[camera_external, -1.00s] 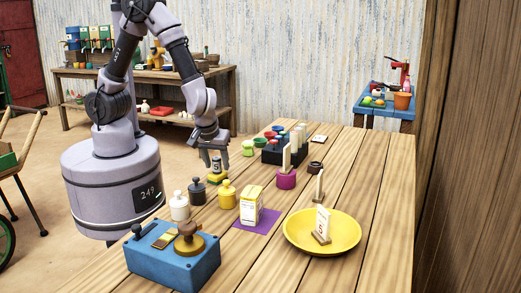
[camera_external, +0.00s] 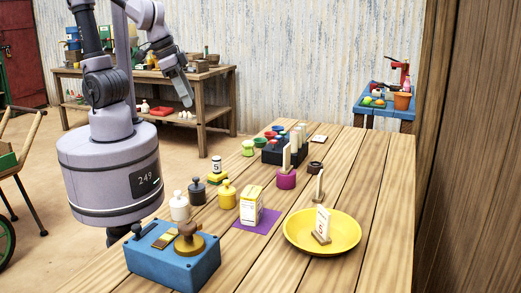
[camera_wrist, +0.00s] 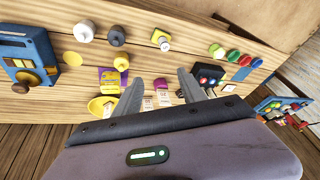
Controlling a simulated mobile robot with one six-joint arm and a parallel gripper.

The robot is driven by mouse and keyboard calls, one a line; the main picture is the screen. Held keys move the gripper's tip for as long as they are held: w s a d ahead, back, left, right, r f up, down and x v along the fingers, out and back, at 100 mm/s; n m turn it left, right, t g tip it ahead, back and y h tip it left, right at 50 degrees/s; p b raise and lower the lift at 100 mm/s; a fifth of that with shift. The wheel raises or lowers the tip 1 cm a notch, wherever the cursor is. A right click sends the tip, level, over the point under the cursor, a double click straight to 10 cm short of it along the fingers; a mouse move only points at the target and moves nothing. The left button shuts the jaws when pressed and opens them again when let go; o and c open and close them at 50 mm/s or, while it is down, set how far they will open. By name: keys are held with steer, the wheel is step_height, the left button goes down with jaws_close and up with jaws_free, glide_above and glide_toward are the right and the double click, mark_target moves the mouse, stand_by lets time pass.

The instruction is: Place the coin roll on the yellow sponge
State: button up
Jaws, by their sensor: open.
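The coin roll (camera_external: 216,163), a small white cylinder with a dark mark, stands upright on the yellow sponge (camera_external: 222,179), near the table's left edge. In the wrist view, the coin roll (camera_wrist: 164,44) also shows on the sponge (camera_wrist: 157,36). My gripper (camera_wrist: 159,92) is open, with nothing between its fingers, and is up and away from the roll. In the external view the end of my arm is raised to the left, off the table's edge; its fingers are hard to make out there.
Near the sponge stand a dark weight (camera_external: 197,193), a white weight (camera_external: 179,206) and a yellow weight (camera_external: 227,195). A blue box (camera_external: 172,258), a carton (camera_external: 251,206) on a purple cloth, a yellow plate (camera_external: 345,240) and a dark rack (camera_external: 272,155) share the table.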

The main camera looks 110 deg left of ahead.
steer(key=s+d+r+m+t+h, duration=0.1)
steer(key=s+r+m, duration=0.3)
steer(key=m, duration=0.5)
steer(key=shift+s+d+m+t, duration=0.25)
steer(key=shift+d+m+t, duration=0.2)
steer(key=shift+t, duration=0.35)
